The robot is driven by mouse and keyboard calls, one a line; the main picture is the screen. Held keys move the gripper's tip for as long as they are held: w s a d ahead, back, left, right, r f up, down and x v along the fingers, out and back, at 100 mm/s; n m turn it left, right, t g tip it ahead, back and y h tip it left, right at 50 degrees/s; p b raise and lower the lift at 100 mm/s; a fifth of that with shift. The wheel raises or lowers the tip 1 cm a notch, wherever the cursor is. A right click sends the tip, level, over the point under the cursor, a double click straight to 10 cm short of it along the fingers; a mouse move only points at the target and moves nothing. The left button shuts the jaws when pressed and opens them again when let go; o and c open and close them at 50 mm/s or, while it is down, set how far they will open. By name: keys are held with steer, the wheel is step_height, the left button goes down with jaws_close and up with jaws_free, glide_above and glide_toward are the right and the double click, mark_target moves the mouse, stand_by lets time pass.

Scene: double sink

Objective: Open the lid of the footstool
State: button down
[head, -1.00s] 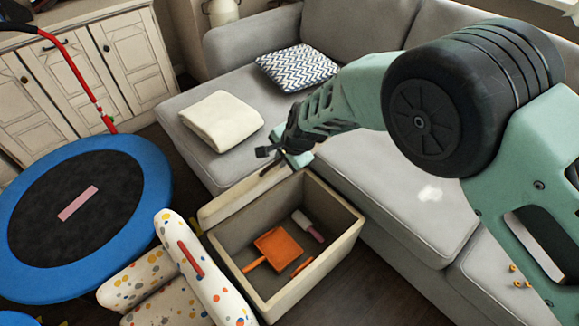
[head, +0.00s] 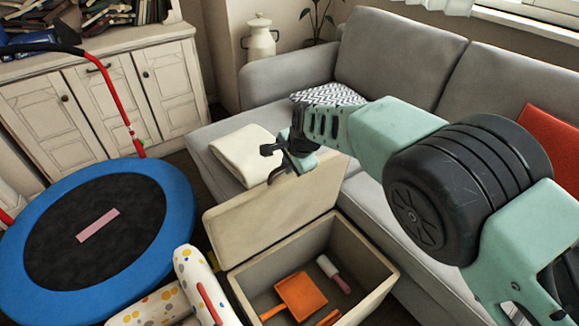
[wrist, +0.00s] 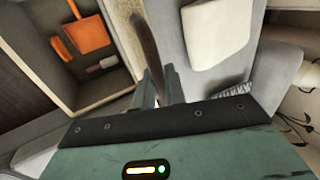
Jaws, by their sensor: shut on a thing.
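The footstool (head: 388,268) is a beige box in front of the sofa, and its inside is in view. Its lid (head: 262,222) is tilted up along the box's back left side. My gripper (head: 277,168) is at the lid's upper edge, shut on it.
A grey sofa (head: 385,215) with a cream folded blanket (head: 240,155) and a zigzag cushion (head: 328,94) stands behind. A blue-rimmed trampoline (head: 182,195) is at left. A spotted white armchair (head: 190,270) stands close to the footstool's left.

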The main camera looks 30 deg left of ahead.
steer(key=shift+w, duration=0.1)
steer(key=c, duration=1.6)
jaws_free()
steer(key=shift+o, duration=0.2)
steer(key=v, duration=1.7)
steer(key=shift+d, duration=0.2)
steer(key=shift+r, duration=0.1)
